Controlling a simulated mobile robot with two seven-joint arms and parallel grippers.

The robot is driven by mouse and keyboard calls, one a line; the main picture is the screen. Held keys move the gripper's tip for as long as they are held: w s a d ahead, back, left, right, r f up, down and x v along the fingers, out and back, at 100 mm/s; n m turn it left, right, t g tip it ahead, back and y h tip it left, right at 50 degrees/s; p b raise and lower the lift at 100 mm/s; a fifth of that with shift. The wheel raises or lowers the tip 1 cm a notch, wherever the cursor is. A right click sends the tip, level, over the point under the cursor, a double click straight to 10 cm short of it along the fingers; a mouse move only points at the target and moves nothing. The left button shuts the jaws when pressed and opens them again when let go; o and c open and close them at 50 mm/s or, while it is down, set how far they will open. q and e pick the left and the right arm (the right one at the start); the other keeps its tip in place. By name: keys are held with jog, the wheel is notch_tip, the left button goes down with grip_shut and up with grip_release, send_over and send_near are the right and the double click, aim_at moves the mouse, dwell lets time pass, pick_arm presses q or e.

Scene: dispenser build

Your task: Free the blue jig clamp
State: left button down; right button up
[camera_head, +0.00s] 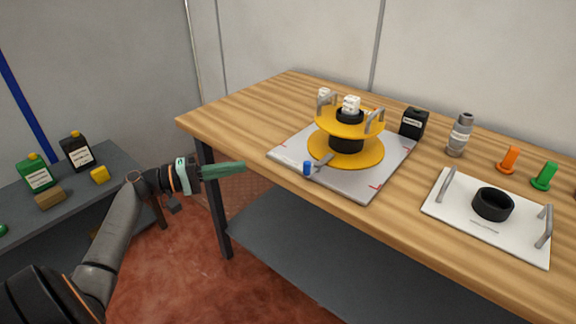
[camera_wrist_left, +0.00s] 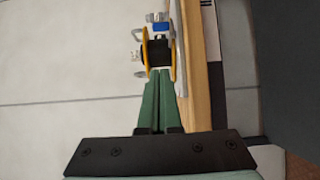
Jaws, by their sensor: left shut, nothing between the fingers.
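The blue jig clamp (camera_head: 307,168) is a small blue block with a grey lever (camera_head: 323,160) at the front edge of a grey baseplate (camera_head: 375,183). The lever points at the lower yellow disc (camera_head: 370,153) of the yellow and black dispenser. The clamp also shows in the left wrist view (camera_wrist_left: 160,28). My left gripper (camera_head: 243,166) is shut and empty, in front of the table edge and left of the clamp, apart from it. Its green fingers (camera_wrist_left: 160,80) are together in the left wrist view. My right gripper is not in view.
The dispenser's upper yellow plate (camera_head: 335,121) has upright grey handles. A black box (camera_head: 413,123), a grey bottle (camera_head: 460,135), orange and green pegs, and a white tray (camera_head: 450,212) with a black ring stand to the right. A low shelf with bottles (camera_head: 38,172) is at left.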

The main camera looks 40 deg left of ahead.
pick_arm(q)
jog(key=x, duration=0.4)
jog(key=s+d+x, duration=0.1)
jog(key=x, duration=0.3)
jog(key=d+x, duration=0.1)
jog(key=x, duration=0.3)
jog(key=shift+s+d+p, duration=0.25)
jog(key=shift+s+p, duration=0.05)
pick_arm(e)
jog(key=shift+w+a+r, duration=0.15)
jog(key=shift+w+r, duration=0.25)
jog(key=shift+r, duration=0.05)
pick_arm(q)
jog(key=shift+d, duration=0.1)
